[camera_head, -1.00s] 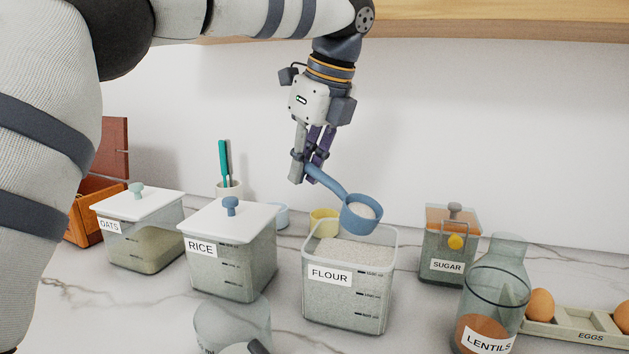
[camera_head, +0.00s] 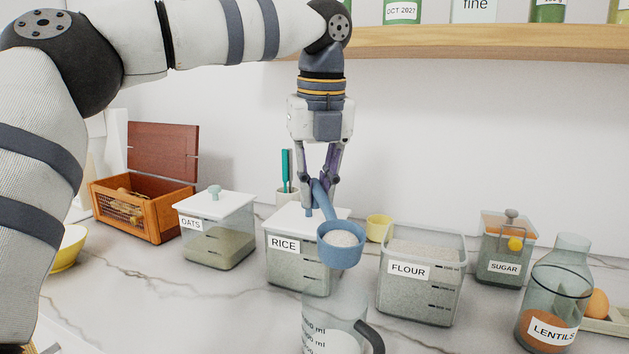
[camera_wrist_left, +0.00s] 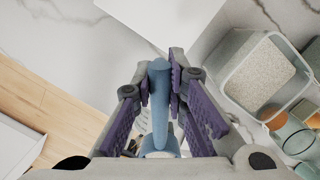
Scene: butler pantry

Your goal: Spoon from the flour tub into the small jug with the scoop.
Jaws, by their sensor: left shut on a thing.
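The blue scoop (camera_head: 340,254) is heaped with white flour (camera_head: 341,239). My left gripper (camera_head: 322,200) is shut on its handle, pointing down, and holds it in the air in front of the rice tub. The handle also shows between the purple fingers in the left wrist view (camera_wrist_left: 160,100). The clear flour tub (camera_head: 420,292) stands open to the right, nearly full. A small clear jug (camera_head: 322,318) with ml marks and a dark handle stands below the scoop, cut off by the bottom edge. My right gripper is not in view.
The lidded rice tub (camera_head: 298,268) stands just behind the scoop, with the oats tub (camera_head: 218,240) to its left. A yellow cup (camera_head: 379,228), sugar tub (camera_head: 503,250) and lentils jar (camera_head: 553,300) stand at the right. A wooden shelf (camera_head: 450,42) runs above.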

